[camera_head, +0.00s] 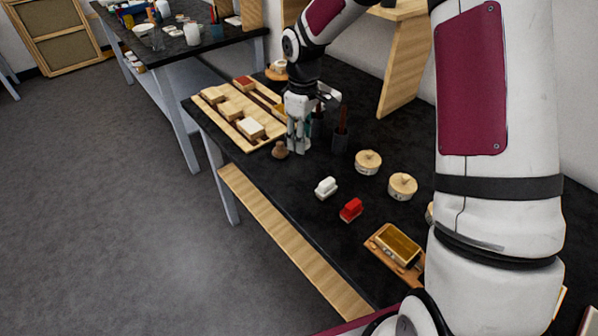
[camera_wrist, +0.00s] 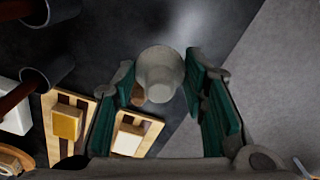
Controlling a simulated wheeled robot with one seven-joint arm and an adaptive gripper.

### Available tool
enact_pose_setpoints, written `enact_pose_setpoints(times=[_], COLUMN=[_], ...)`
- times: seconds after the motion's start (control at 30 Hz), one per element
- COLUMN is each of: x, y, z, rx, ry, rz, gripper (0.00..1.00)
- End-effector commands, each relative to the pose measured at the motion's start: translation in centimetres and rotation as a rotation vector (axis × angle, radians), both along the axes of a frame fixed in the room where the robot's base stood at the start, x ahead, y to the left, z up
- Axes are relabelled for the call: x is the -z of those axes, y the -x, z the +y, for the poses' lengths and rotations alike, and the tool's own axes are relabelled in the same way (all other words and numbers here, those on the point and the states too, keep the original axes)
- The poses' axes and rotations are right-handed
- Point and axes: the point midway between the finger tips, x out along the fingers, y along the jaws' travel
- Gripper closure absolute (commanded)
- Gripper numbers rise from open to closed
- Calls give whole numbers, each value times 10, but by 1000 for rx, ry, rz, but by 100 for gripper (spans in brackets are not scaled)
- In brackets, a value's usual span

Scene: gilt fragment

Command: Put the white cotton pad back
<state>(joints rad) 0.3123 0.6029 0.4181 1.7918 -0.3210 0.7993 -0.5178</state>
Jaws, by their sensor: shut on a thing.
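My gripper (camera_head: 298,148) is low over the black table, beside the front right end of the wooden tray (camera_head: 212,110). In the wrist view its green-padded fingers (camera_wrist: 162,95) are around a pale grey, round-topped thing (camera_wrist: 159,73); I cannot tell whether this is the white cotton pad. A white-topped block (camera_head: 250,127) sits in the tray, left of my gripper; a white-topped block also shows in the wrist view (camera_wrist: 127,143). A small brown knob-like thing (camera_head: 280,150) stands on the table just left of the fingers.
Dark cups with tools (camera_head: 341,140) stand right of my gripper. Two round wooden lidded boxes (camera_head: 368,162), a white block (camera_head: 326,187), a red block (camera_head: 351,209) and a wooden box on a board (camera_head: 398,245) lie nearer. The table's left edge is close to my gripper.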

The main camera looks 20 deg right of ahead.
Motion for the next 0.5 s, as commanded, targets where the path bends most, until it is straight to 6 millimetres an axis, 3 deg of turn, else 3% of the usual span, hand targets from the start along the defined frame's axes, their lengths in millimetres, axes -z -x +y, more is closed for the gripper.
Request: enact_pose_setpoints(times=[0.3,0.5], x=[51,65], y=[2,1], z=[1,0], rx=[-15,-13], ry=[-1,0], rz=[4,3], gripper=[87,87])
